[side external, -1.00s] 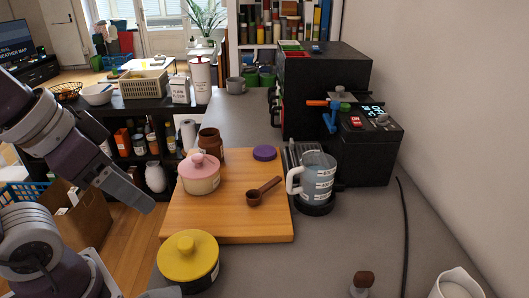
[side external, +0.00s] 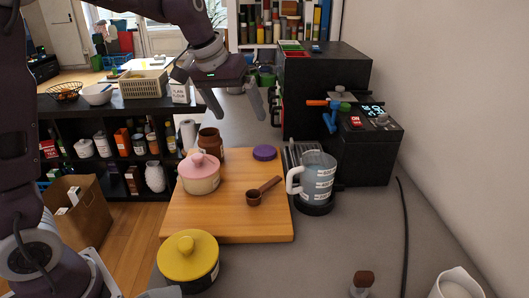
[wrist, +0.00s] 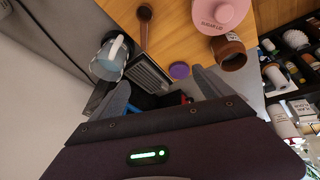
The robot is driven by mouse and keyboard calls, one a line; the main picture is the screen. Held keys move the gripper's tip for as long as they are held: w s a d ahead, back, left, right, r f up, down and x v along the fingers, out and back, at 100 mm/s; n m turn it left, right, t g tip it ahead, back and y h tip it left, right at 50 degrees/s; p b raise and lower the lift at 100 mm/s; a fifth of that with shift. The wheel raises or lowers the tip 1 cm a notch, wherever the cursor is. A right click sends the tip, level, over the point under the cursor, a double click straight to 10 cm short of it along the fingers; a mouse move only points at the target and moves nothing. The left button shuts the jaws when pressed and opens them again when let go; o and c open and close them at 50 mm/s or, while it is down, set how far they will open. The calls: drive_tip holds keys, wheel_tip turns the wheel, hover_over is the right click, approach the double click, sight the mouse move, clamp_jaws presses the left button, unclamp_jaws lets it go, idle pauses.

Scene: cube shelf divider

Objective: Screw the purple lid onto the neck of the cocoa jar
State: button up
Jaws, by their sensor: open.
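The purple lid (side external: 264,153) lies flat near the far right corner of the wooden board. It also shows in the wrist view (wrist: 179,71), a little beyond the space between my fingers. The brown cocoa jar (side external: 210,142) stands open-topped at the board's far left corner, behind the pink-lidded sugar pot. In the wrist view the jar (wrist: 231,54) shows its open mouth. My gripper (side external: 239,106) is open and empty, in the air above the far end of the board, higher than the lid and jar.
The pink-lidded pot (side external: 200,174), a brown scoop (side external: 262,192) and the bare wooden board (side external: 225,222) lie nearer. A kettle (side external: 317,178) and black coffee machine (side external: 325,95) stand to the right. A yellow-lidded pot (side external: 188,258) is in front.

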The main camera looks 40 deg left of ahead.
drive_tip(key=w+a+f, duration=0.2)
drive_tip(key=w+f, duration=0.3)
drive_tip(key=f, duration=0.1)
drive_tip(key=w+a+f+y, duration=0.1)
drive_tip(key=w+a+f, duration=0.1)
drive_tip(key=w+f, duration=0.4)
drive_tip(key=w+a+f+y, duration=0.1)
drive_tip(key=w+a+f, duration=0.2)
drive_tip(key=w+f, duration=0.2)
drive_tip(key=shift+w+a+f+n+g, duration=0.1)
drive_tip(key=shift+w+f+n+g, duration=0.1)
drive_tip(key=shift+f, duration=0.65)
drive_tip(key=shift+w+f+n+g, duration=0.1)
drive_tip(key=shift+f+n, duration=0.1)
drive_tip(key=shift+f, duration=0.65)
drive_tip(key=c, duration=1.4)
wheel_tip(320, 180, up, 10)
wheel_tip(320, 180, up, 7)
drive_tip(key=n+g+y, duration=0.1)
drive_tip(key=n, duration=0.3)
hover_over(209, 132)
drive_tip(key=shift+s, duration=0.3)
drive_tip(key=shift+d+f, duration=0.2)
drive_tip(key=shift+f, duration=2.6)
drive_tip(key=shift+f, duration=1.4)
